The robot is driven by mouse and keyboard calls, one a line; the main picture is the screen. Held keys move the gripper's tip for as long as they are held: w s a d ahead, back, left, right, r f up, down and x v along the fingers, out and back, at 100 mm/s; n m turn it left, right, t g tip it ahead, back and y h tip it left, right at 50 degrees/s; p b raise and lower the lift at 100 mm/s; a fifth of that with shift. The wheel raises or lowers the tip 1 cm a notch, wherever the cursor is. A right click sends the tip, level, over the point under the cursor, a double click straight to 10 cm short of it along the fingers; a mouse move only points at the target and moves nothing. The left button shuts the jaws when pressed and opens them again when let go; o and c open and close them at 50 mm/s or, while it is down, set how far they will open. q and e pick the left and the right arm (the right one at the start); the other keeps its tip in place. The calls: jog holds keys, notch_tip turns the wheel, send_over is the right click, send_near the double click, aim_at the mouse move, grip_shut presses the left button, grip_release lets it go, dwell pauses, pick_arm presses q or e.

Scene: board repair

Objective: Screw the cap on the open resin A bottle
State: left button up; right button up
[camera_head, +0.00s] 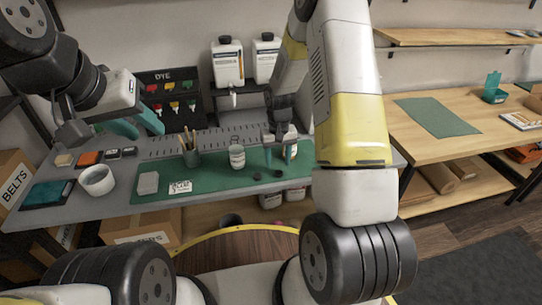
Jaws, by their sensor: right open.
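A small bottle with a white label (237,158) stands upright on the green mat (215,178); I cannot read its label, and its top is too small to judge. A second pale bottle (291,133) stands partly hidden behind my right gripper (279,162). That gripper is open and points down over the mat, right of the first bottle. Two small dark round pieces, likely caps, lie on the mat: one dark piece (256,177) and another (278,173) just below the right fingers. My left gripper (148,134) is raised at the left with its teal fingers apart and empty.
A brush cup (190,153), a white bowl (97,180) and a flat pale block (148,183) stand left of the bottles. Two large white jugs (227,62) stand on a back shelf beside the dye rack (170,90). A wooden side table (430,150) is at right.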

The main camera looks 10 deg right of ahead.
aim_at(279, 172)
jog(key=f, duration=0.5)
jog(key=shift+w+d+f, duration=0.1)
jog(key=shift+w+d, duration=0.2)
jog(key=shift+w, duration=0.05)
grip_shut()
